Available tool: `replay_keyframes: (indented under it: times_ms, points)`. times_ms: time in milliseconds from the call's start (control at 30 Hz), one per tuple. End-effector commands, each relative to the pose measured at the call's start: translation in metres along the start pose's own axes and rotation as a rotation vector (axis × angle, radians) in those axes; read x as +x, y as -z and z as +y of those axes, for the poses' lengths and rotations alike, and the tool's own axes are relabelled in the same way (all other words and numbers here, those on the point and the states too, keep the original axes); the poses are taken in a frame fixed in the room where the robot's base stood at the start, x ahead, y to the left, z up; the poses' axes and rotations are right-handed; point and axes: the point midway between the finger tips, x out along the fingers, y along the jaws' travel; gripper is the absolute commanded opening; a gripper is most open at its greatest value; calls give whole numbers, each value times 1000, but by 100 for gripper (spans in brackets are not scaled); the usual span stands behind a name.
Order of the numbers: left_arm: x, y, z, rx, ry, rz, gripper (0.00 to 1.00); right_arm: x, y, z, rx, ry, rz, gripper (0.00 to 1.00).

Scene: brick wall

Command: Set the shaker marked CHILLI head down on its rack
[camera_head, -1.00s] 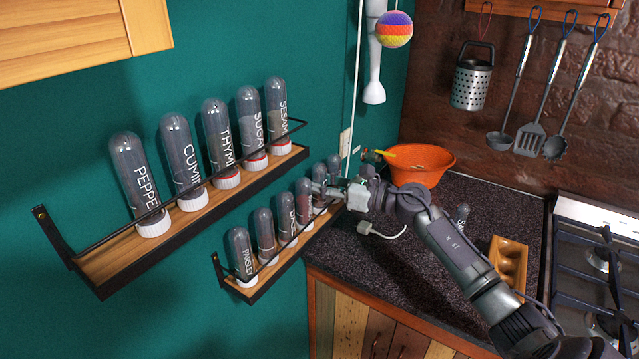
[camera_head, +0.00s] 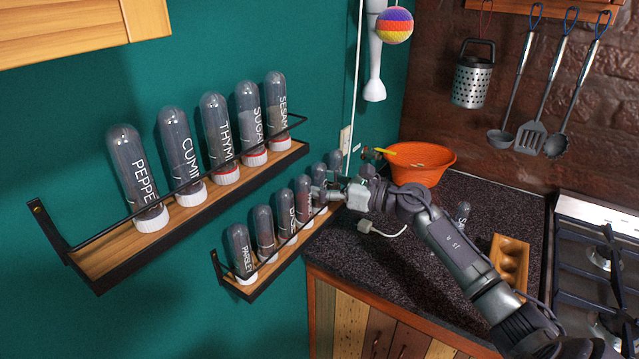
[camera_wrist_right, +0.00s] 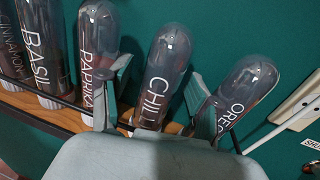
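The CHILLI shaker (camera_wrist_right: 161,82) is a clear domed tube with dark contents, standing dome up with its white cap at the bottom on the lower wooden wall rack (camera_head: 262,283). It is between PAPRIKA (camera_wrist_right: 98,60) and OREGANO (camera_wrist_right: 240,95). My right gripper (camera_wrist_right: 157,100) is open, with one finger on each side of the CHILLI shaker; I cannot tell whether they touch it. In the head view my right gripper (camera_head: 327,192) is at the far end of this rack and partly hides the shakers there. My left gripper is not in view.
BASIL (camera_wrist_right: 40,45) and PARSLEY (camera_head: 239,250) stand on the same rack, behind a thin front rail. An upper rack (camera_head: 112,257) holds several more shakers. The counter has an orange bowl (camera_head: 418,160), a wooden holder with hollows (camera_head: 509,262) and another shaker (camera_head: 462,214).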

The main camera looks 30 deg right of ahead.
Motion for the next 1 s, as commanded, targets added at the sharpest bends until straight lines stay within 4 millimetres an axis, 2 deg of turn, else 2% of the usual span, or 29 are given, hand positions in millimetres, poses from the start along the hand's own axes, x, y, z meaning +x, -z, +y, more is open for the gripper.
replay_keyframes:
  times_ms: [267, 367, 700, 800, 1000]
  points:
    - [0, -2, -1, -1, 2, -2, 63, -6, 2, 0, 1, 1, 3, 63]
    - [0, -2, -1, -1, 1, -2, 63, -20, 2, -1, 1, 3, 4, 63]
    - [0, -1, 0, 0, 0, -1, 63, -90, 2, 0, 1, 1, 4, 63]
    - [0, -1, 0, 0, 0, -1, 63, -106, 2, 0, 2, 1, 2, 63]
    - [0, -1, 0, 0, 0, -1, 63, -120, 0, 0, 0, 0, 1, 63]
